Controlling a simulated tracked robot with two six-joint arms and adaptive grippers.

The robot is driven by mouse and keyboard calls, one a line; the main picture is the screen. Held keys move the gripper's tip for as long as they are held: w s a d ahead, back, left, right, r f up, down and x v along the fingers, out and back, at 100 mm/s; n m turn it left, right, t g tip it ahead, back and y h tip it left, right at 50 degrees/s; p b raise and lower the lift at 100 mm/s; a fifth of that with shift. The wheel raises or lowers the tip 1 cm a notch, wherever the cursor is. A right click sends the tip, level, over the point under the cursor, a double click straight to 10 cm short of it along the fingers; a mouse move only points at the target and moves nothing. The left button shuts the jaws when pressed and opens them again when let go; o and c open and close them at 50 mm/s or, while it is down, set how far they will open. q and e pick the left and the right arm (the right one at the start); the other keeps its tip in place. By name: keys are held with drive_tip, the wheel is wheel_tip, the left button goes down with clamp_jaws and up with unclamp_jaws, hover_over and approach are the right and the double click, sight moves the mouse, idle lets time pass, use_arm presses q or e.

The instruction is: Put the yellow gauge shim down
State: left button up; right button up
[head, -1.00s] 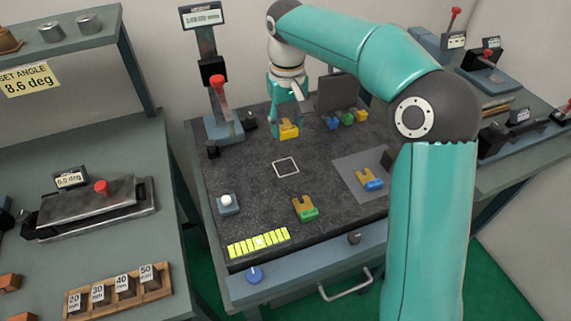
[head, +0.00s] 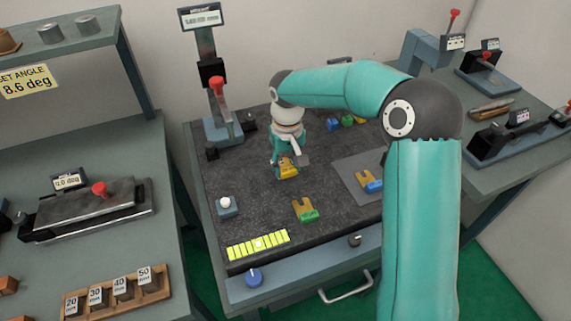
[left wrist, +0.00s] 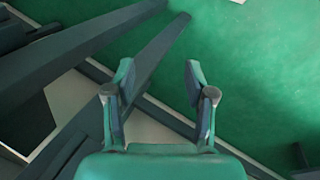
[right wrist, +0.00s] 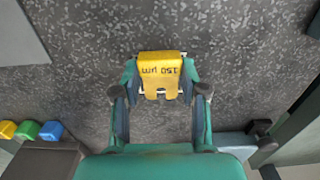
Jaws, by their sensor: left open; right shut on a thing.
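The yellow gauge shim (head: 288,171) is between the fingers of my right gripper (head: 284,168), over the middle of the dark speckled plate. In the right wrist view the shim (right wrist: 160,73) shows its "150 µm" label, upside down, and my right gripper (right wrist: 160,95) is shut on it. Bits of a white outline show at the shim's edges there; I cannot tell whether the shim touches the plate. My left gripper (left wrist: 160,90) is open and empty above the green floor.
A green-ended shim (head: 306,210) and a blue-ended shim (head: 369,181) lie on the plate. A white button box (head: 226,204) stands at left and a yellow scale strip (head: 258,245) lies in front. A gauge stand (head: 217,105) rises at the back left.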

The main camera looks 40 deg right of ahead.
sight(287, 167)
drive_tip(key=shift+f, duration=0.1)
drive_tip(key=o, duration=1.1)
drive_tip(key=shift+o, duration=0.2)
wheel_tip(287, 167, up, 12)
drive_tip(key=shift+p, duration=0.3)
